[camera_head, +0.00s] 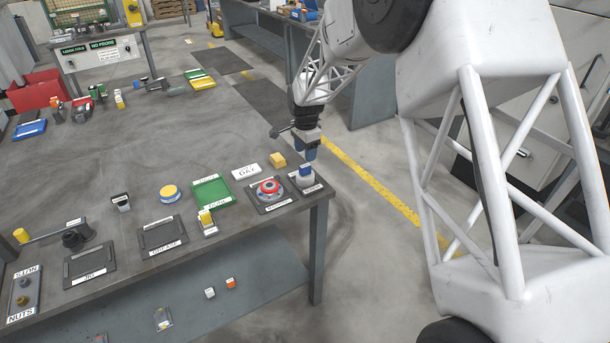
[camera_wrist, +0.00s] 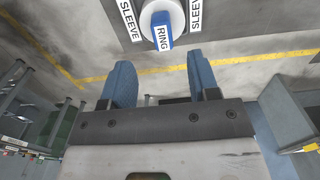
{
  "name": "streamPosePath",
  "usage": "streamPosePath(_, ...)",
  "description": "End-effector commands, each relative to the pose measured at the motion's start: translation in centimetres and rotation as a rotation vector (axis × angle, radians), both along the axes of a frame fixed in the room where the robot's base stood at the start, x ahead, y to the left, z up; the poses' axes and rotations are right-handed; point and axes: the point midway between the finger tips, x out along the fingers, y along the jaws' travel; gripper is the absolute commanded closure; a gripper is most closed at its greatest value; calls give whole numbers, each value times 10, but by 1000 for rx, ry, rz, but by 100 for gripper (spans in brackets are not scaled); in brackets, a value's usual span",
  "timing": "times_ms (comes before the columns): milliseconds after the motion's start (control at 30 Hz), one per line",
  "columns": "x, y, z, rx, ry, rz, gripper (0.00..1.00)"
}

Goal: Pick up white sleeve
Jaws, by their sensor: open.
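The white sleeve (camera_head: 305,180) is a short white round piece on a small dark plate (camera_head: 318,190) at the table's right corner. A blue piece (camera_head: 305,169) sits on or against it. In the wrist view, the white sleeve (camera_wrist: 149,12) shows at the top edge, partly cut off. The blue piece (camera_wrist: 162,30) is labelled RING there, and SLEEVE labels lie on both sides. My gripper (camera_head: 309,154) is open, with its blue fingers pointing down just above and behind the sleeve. In the wrist view, my gripper (camera_wrist: 162,72) has nothing between its fingers.
Left of the sleeve's plate is a dark plate with a red ring-shaped part (camera_head: 269,187). The table's right edge is near; the table's middle is clear.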

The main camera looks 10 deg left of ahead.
Motion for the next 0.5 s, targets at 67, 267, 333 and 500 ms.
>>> streamPosePath(67,0,0,-7,-1,1,0,45)
streamPosePath(267,0,0,-21,-1,1,0,45)
streamPosePath(333,0,0,-22,-1,1,0,45)
streamPosePath(500,0,0,-23,0,0,0,45)
